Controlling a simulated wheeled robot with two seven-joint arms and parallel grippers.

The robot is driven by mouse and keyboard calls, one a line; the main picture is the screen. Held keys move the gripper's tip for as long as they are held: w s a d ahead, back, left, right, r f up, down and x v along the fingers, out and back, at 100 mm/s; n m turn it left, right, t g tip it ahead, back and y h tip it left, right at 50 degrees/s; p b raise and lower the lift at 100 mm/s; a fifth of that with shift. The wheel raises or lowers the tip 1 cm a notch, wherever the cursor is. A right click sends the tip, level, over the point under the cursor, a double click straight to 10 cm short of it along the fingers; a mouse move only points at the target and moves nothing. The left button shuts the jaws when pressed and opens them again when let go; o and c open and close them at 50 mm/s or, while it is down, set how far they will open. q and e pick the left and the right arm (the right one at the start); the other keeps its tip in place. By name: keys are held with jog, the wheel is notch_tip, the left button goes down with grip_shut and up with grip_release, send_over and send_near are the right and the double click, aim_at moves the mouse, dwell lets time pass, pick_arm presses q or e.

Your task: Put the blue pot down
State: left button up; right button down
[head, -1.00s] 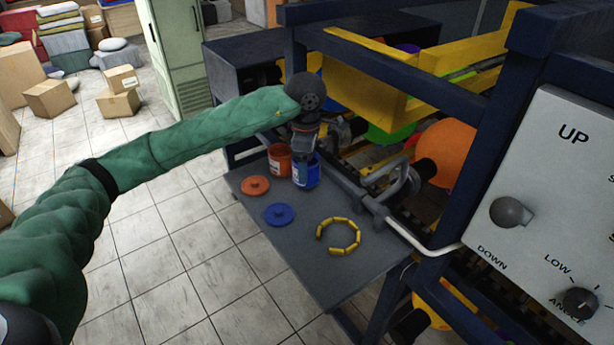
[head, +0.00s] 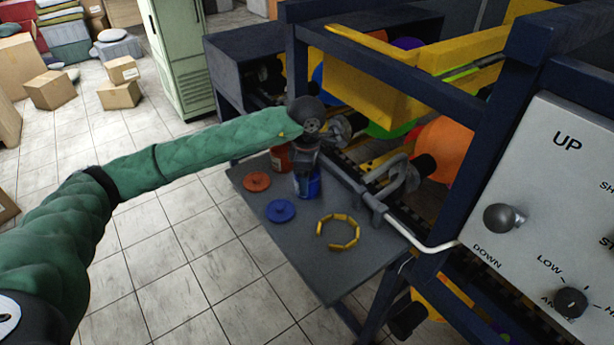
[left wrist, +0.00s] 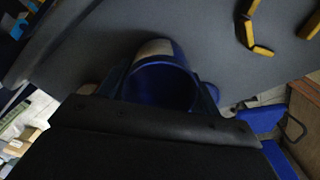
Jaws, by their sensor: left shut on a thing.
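The blue pot (head: 309,187) is at the far part of the grey table, upright, just right of the red pot. My left gripper (head: 306,166) is shut on it from above. In the left wrist view the blue pot (left wrist: 160,86) shows its open, empty-looking mouth between my dark gripper parts. Its base is at or very near the tabletop; I cannot tell whether it touches. The blue lid (head: 281,210) lies flat on the table in front of it. My right gripper is not in view.
The red pot (head: 280,160) stands close by on the left, partly hidden by my arm. A red lid (head: 257,181) and a ring of yellow pieces (head: 338,232) lie on the grey table (head: 325,275). The machine's metal clamp (head: 395,185) is close on the right.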

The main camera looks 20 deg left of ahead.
pick_arm(q)
jog(key=shift+f, duration=0.1)
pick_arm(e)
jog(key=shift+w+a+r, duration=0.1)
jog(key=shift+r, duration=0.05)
pick_arm(q)
jog(key=o, duration=1.1)
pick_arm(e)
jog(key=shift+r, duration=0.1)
pick_arm(q)
jog(key=shift+r, duration=0.45)
jog(key=shift+r+b, duration=0.55)
jog(key=shift+r, duration=0.05)
jog(key=shift+r+b, duration=2.15)
jog(key=shift+r, duration=2.95)
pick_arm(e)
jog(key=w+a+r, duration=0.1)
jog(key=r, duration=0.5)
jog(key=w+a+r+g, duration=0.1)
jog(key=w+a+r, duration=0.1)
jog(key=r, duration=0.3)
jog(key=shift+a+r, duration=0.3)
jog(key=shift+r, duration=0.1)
